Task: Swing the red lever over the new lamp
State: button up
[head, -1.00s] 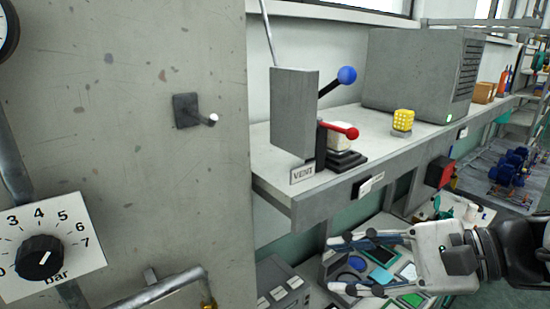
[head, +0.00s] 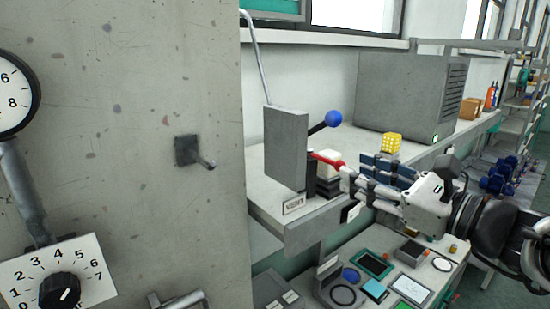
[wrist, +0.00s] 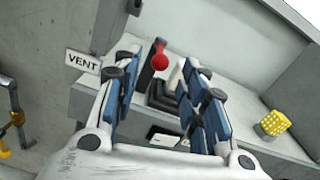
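The red lever (head: 326,159) sticks out from beside the grey upright panel on the bench; its round red knob (wrist: 160,56) shows in the wrist view. A pale block (head: 331,164) sits under the lever on a dark stepped base (wrist: 162,93); I cannot tell for sure that it is the lamp. My gripper (head: 354,170) is open at the bench's front edge, fingers pointing at the lever. In the wrist view the knob lies between the fingertips' lines, slightly beyond them; contact is not visible.
A blue-knobbed lever (head: 331,120) rises just above the red one, beside the grey panel (head: 286,148). A VENT sign (head: 294,204) is at the bench edge. A large grey box (head: 410,95) stands behind. A peg (head: 205,163) juts from the left wall.

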aim_at(335, 164)
jog(key=x, duration=0.6)
jog(key=shift+w+a+p, duration=0.2)
jog(key=shift+w+p, duration=0.15)
jog(key=shift+p, duration=0.05)
jog(key=shift+s, duration=0.1)
jog(key=shift+c, duration=0.6)
grip_shut()
